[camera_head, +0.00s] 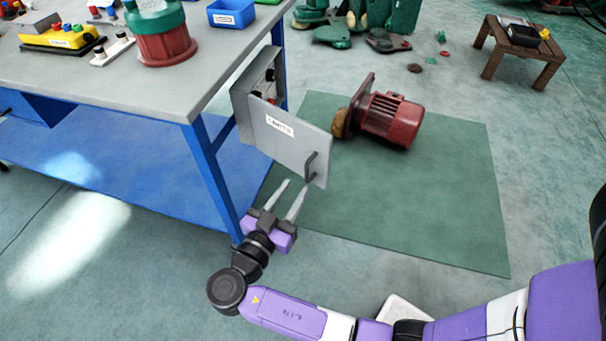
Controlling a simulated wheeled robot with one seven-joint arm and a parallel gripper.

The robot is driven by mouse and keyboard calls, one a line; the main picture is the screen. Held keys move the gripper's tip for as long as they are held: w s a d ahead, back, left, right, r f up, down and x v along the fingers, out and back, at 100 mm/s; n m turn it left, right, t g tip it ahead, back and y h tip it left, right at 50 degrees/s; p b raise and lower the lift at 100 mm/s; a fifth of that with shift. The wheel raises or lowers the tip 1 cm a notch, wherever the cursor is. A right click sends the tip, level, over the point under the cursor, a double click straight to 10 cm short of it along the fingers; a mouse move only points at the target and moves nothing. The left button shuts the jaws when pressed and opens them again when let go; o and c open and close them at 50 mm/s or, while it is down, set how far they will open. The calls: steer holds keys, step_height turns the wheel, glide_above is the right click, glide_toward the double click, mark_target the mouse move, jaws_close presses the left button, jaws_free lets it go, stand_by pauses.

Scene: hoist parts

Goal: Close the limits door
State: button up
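The limits door (285,138) is a grey panel with a white label and a dark handle (311,165) near its right edge. It stands swung open from a grey box (263,82) fixed at the end of the workbench. Dark knobs show inside the box. My gripper (288,188) is below and left of the handle, its two pale fingers apart and pointing up towards the door's lower edge. Nothing shows between the fingers. From this view I cannot tell how far the fingertips are from the door.
The workbench (90,85) with blue legs stands at left, holding a red and green part (160,35), a yellow control box (62,38) and a blue bin (231,12). A red motor (385,118) lies on the green mat (440,190) behind the door. A wooden stool (520,50) stands far right.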

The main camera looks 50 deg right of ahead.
mark_target(306, 172)
steer(key=shift+w+d, duration=0.25)
steer(key=shift+d, duration=1)
steer(key=shift+w+d, duration=0.2)
steer(key=shift+d, duration=1.1)
steer(key=shift+w+d, duration=0.25)
steer(key=shift+d, duration=1)
jaws_close()
